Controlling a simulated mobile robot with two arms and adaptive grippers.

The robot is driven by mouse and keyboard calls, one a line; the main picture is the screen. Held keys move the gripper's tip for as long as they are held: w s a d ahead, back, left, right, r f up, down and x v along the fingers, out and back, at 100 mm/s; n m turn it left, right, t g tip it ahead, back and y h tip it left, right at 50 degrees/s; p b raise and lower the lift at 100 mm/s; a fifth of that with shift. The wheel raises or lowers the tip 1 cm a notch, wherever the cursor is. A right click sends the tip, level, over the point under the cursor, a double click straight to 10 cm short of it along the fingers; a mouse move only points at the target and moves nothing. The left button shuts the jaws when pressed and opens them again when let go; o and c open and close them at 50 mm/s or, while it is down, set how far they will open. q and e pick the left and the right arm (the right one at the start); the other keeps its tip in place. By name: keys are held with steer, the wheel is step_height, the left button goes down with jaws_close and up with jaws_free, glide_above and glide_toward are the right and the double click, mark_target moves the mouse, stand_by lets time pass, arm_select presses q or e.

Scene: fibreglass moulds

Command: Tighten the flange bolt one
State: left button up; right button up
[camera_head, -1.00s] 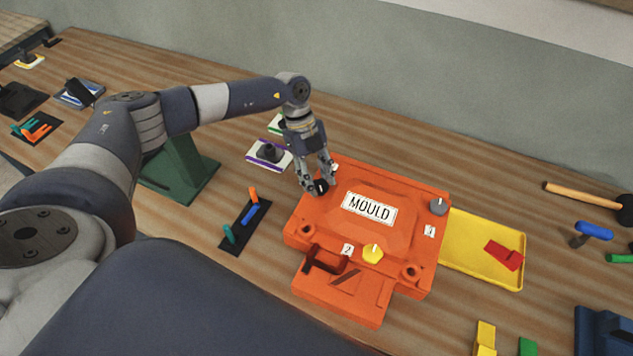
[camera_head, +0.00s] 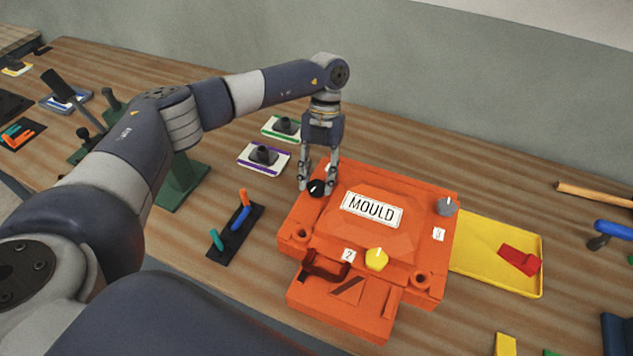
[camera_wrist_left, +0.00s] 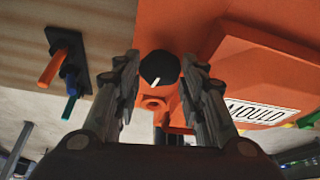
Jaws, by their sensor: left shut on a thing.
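The orange mould (camera_head: 410,225) with a "MOULD" label lies on the wooden bench. A black bolt head (camera_head: 316,189) with a white mark sits at its back left corner. My left gripper (camera_head: 317,187) points down there, its fingers on either side of the black bolt. In the left wrist view the black bolt (camera_wrist_left: 159,69) shows between the fingertips, its white mark visible. A yellow bolt (camera_head: 376,260) stands by label 2 and a grey bolt (camera_head: 446,207) by label 3. The tag near the black bolt is mostly hidden by the fingers. My right gripper is not in view.
A yellow tray (camera_head: 470,273) with a red piece (camera_head: 520,261) lies right of the mould. A black holder (camera_head: 222,243) with coloured tools is at left. Purple-edged (camera_head: 250,167) and green-edged (camera_head: 270,133) plates stand behind. A hammer handle (camera_head: 595,194) lies at right.

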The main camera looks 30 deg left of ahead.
arm_select(q)
steer(key=shift+d+m+y+b, duration=0.1)
steer(key=shift+m+y+b, duration=0.5)
steer(key=shift+m, duration=0.5)
steer(key=o, duration=1.1)
steer(key=shift+c, duration=0.2)
steer(key=v, duration=0.8)
steer(key=shift+c, duration=0.2)
